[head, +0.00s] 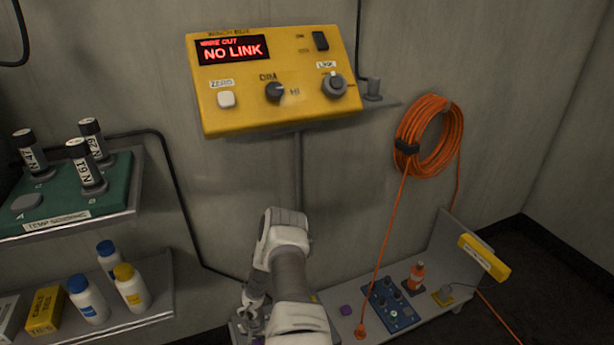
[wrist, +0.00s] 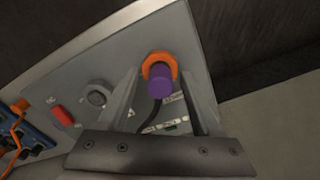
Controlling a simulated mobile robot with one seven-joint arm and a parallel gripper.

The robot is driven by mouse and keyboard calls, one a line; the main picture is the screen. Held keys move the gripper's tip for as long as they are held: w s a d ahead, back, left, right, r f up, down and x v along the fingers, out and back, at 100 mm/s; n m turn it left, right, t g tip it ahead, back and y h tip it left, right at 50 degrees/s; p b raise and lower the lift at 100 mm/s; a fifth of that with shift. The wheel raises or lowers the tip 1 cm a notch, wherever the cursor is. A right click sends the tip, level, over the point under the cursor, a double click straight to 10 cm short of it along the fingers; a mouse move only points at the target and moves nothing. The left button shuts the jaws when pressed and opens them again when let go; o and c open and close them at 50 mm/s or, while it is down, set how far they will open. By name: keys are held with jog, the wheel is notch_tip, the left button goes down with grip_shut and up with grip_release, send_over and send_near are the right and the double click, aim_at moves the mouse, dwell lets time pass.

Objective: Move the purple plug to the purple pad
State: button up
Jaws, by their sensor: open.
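In the wrist view the purple plug (wrist: 160,82) stands at an orange ring (wrist: 157,62) on a grey panel, with a dark cable beside it. My gripper (head: 250,313) is low over the left end of the bench in the head view. Its fingers are open, one to each side of the plug in the wrist view; I cannot tell whether they touch it. The plug is mostly hidden in the head view.
A yellow console (head: 275,80) reads NO LINK. Shelves with bottles stand at left.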

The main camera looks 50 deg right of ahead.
aim_at(258, 343)
grip_shut()
dwell(0.8)
jog(key=shift+r, duration=0.15)
dwell(0.6)
jog(key=shift+r+p, duration=1.85)
jog(key=shift+r, duration=1.05)
jog(key=shift+d+f, duration=0.1)
